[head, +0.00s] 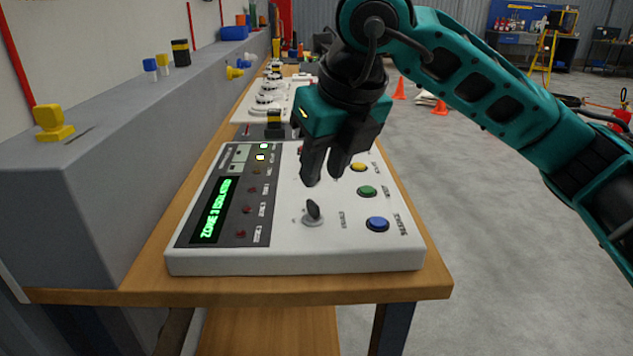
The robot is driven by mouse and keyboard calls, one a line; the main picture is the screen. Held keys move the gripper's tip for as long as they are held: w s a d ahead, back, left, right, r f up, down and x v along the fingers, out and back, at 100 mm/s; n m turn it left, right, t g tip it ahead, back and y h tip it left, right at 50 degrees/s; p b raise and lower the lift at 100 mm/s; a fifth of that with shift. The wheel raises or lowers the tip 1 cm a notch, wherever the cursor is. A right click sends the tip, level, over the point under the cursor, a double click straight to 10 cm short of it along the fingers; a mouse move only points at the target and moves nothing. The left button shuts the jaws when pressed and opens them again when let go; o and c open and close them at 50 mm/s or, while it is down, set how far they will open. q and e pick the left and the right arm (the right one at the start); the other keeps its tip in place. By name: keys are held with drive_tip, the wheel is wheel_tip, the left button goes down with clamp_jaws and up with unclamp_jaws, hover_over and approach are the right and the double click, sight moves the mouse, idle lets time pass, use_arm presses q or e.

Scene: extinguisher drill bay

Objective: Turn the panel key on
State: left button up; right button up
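The control panel (288,256) is a white box with a dark strip on its left side, lying on the wooden bench. The panel key (313,209) is a small dark tab on a round pale base near the panel's front middle. The position marks beside it are too small to read. The green display (214,209) appears to read "ZONE 3 ISOLATED". My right gripper (324,179) points down just behind and above the key, apart from it. Its dark fingers show a gap with nothing between them. They hide part of the panel behind. My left gripper is not in view.
Yellow (359,167), green (367,191) and blue (377,224) buttons sit right of the key. A grey ledge (110,150) with small coloured items runs along the left. White equipment (268,99) stands farther back on the bench. The floor at right is mostly open, with orange cones (399,90).

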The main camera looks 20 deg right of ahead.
drive_tip(key=v, duration=0.6)
drive_tip(key=shift+f+p, duration=0.1)
drive_tip(key=shift+p, duration=0.25)
drive_tip(key=shift+d, duration=0.1)
